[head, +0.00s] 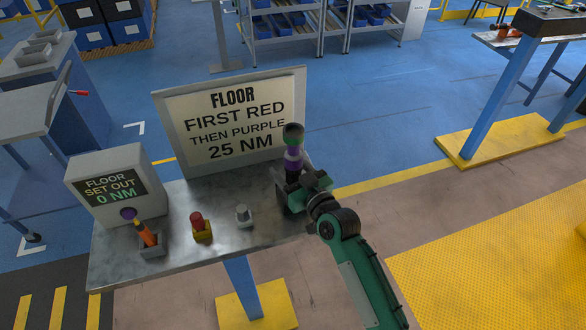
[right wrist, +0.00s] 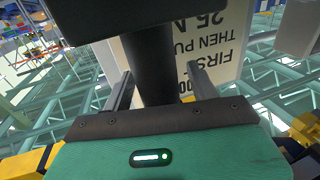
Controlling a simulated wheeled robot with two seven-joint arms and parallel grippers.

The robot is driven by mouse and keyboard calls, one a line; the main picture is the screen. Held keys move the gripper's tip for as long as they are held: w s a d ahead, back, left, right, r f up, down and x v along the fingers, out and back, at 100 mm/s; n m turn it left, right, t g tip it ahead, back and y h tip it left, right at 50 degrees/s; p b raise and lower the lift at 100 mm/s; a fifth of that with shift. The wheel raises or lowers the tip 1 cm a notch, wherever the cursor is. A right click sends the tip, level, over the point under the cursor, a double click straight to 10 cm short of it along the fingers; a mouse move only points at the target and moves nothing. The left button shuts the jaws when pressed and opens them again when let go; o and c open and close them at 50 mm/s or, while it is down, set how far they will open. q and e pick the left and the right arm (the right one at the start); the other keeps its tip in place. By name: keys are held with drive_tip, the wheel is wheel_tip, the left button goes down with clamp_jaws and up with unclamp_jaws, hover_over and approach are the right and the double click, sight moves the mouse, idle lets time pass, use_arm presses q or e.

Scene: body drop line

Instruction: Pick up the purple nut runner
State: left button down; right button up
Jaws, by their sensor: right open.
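The purple nut runner (head: 293,160) stands upright at the right end of the metal bench, with a dark top and a purple band. My right gripper (head: 303,187) is at its lower part and hides its base. In the right wrist view the open fingers of my right gripper (right wrist: 160,88) stand on either side of a dark shaft (right wrist: 155,70), which appears to be the nut runner. A gap shows beside the shaft on both sides. My left gripper is not in view.
The bench (head: 195,262) also holds an orange-handled tool (head: 146,233) in a grey holder, a red button (head: 197,219) on a yellow base and a grey knob (head: 243,215). A sign (head: 235,120) reads first red, then purple, 25 NM. A display box (head: 113,190) reads 0 NM.

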drive_tip(key=shift+w+a, duration=0.15)
drive_tip(key=shift+w, duration=0.05)
drive_tip(key=shift+c, duration=0.2)
drive_tip(key=c, duration=1.1)
drive_tip(key=shift+r, duration=0.1)
clamp_jaws()
